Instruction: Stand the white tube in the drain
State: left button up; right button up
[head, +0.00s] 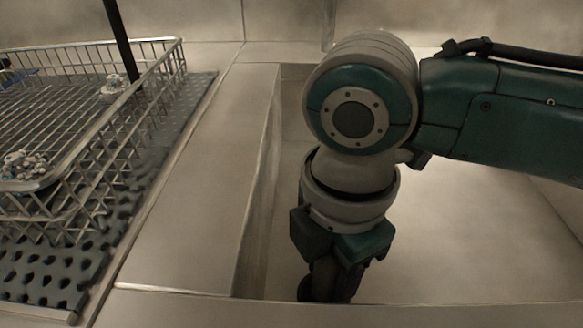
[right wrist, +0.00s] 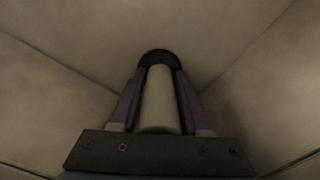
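The white tube (right wrist: 160,103) lies lengthwise between the two purple fingers of my right gripper (right wrist: 161,72) in the right wrist view, and the fingers close on its sides. Its far end lines up with the dark round drain (right wrist: 158,54) in the sink floor. I cannot tell whether that end is inside the drain or just above it. In the head view my right gripper (head: 330,284) points down into the sink. The tube and the drain are hidden there by my right arm and the sink's front edge. My left gripper is not in view.
The steel sink basin (head: 480,235) surrounds my right gripper, with a wall close on its left. A flat steel ledge (head: 195,180) separates it from a wire rack (head: 95,130) on a dark perforated mat (head: 45,270). Small items lie in the rack.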

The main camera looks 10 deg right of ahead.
jog(key=shift+o, duration=1.4)
notch_tip(320, 180, up, 12)
jog(key=p, duration=0.4)
jog(key=shift+f, duration=0.15)
jog(key=shift+r, duration=0.35)
